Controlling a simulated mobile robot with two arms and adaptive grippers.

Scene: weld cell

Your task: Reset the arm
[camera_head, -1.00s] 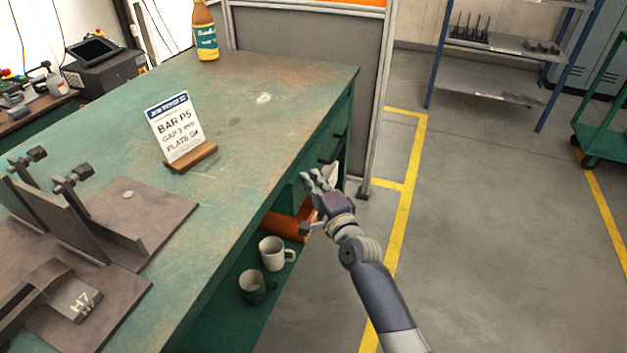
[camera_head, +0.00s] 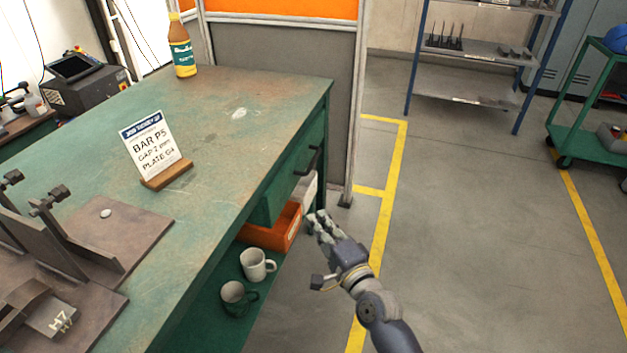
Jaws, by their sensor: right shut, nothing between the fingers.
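My right arm comes in from the bottom right of the head view. Its gripper (camera_head: 318,222) is shut and empty, out past the right side of the green workbench (camera_head: 225,120), beside the lower shelf. It hangs over the floor side, apart from the drawer handle above it. My left gripper is not in view.
A sign (camera_head: 151,146) in a wooden stand, a bottle (camera_head: 182,46) and a steel fixture (camera_head: 120,240) stand on the bench. Two mugs (camera_head: 252,266) (camera_head: 234,297) and an orange bin (camera_head: 275,230) sit on the shelf below. The floor (camera_head: 480,230) to the right is clear.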

